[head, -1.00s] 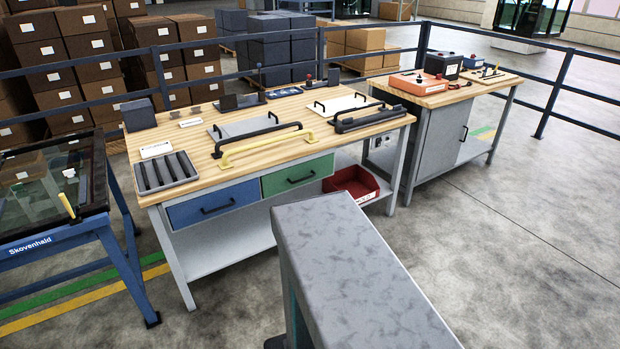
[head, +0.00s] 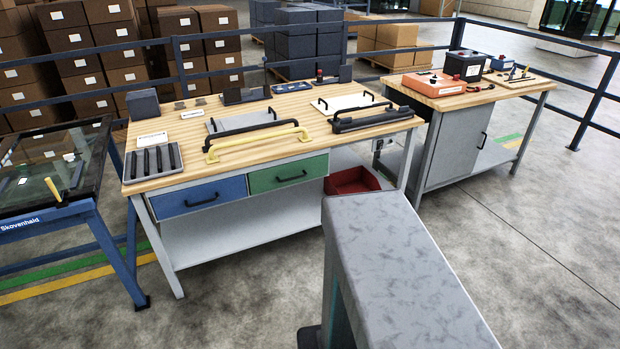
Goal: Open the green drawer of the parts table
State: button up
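The green drawer (head: 270,178) is under the front edge of the parts table's wooden top (head: 150,174), right of the blue drawer (head: 182,204). Its front looks flush with the frame, so it appears closed. My gripper is not in view. A grey part, which I cannot surely identify, fills the lower right foreground and stands in front of the table's right side.
A red bin (head: 352,181) sits below the tabletop, right of the green drawer. A second workbench (head: 447,145) stands to the right, a blue-framed glass stand (head: 92,208) to the left. Dark railings run behind. The floor before the table (head: 240,290) is clear.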

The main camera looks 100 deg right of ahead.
aim_at(287, 173)
jog(key=u, duration=0.4)
jog(key=k, duration=0.3)
jog(key=z, duration=1.7)
jog(key=i, duration=1)
jog(key=z, duration=0.15)
jog(key=k, duration=0.6)
